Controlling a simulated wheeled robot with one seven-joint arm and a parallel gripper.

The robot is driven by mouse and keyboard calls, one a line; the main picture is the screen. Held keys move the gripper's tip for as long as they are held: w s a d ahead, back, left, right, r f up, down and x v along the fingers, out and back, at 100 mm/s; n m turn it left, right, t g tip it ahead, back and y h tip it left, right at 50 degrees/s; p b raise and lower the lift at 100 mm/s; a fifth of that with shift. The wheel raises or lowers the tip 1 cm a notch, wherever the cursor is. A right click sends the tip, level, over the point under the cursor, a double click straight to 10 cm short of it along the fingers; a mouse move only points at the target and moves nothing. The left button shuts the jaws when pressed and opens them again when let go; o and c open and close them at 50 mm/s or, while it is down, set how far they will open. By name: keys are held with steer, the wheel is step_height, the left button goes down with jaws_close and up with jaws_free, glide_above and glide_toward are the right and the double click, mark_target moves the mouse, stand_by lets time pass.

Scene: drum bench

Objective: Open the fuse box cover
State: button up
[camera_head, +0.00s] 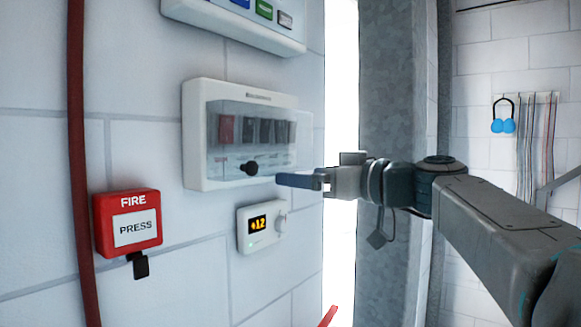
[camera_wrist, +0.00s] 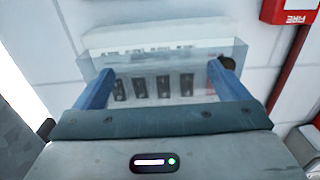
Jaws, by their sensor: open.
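The fuse box (camera_head: 240,92) is a white wall box with a clear cover (camera_head: 285,155) over one red switch and several dark ones. The cover looks down over the switches, though its exact angle is hard to tell. A black knob (camera_head: 250,168) shows at its lower part. My gripper (camera_head: 285,180) is at the box's lower right in the head view. In the wrist view my gripper (camera_wrist: 162,78) is open, its blue fingers apart in front of the clear cover (camera_wrist: 150,58). A dark round thing, likely the knob, is partly hidden by the right finger. Contact cannot be told.
A red fire button (camera_head: 128,222) is on the wall at lower left, beside a red pipe (camera_head: 78,150). A small display unit (camera_head: 262,226) is just below the fuse box. Another panel (camera_head: 235,22) is above. A grey metal column (camera_head: 390,90) stands to the right.

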mark_target(273, 141)
steer(key=shift+p+x, duration=0.5)
steer(key=shift+x, duration=1.7)
steer(key=shift+c, duration=0.3)
